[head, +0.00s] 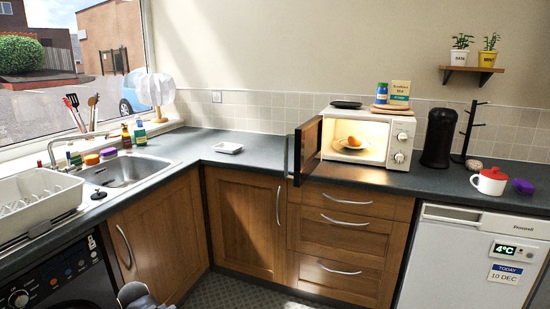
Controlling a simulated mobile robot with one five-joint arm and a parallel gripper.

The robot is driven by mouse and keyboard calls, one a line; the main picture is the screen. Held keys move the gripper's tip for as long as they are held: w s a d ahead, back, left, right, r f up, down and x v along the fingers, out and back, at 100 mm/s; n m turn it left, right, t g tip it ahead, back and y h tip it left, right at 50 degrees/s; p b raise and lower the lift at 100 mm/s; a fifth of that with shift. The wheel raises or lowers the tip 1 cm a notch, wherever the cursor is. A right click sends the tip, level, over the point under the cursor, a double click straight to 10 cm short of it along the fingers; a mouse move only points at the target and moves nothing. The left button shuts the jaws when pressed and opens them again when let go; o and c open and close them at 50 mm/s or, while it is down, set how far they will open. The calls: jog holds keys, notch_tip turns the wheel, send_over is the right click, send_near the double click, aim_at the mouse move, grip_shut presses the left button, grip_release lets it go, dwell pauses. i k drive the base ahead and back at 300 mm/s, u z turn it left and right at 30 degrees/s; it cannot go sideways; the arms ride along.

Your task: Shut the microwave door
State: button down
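The white microwave (402,142) stands on the dark worktop against the tiled wall. Its door (308,147) is open, hinged at the left side and swung out toward the front, its dark face seen at a steep angle. The lit inside shows a plate (352,149) with an orange-brown food item (354,141) on it. My gripper's fingers do not show; only a grey part that looks like my own arm shows at the bottom edge, well left of and below the microwave.
A white dish (228,148) lies left of the door, with clear worktop between. Wooden drawers (345,220) are below.

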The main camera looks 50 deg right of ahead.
aim_at(308, 143)
jog(key=z, duration=0.05)
jog(key=i, duration=1)
jog(key=u, duration=0.05)
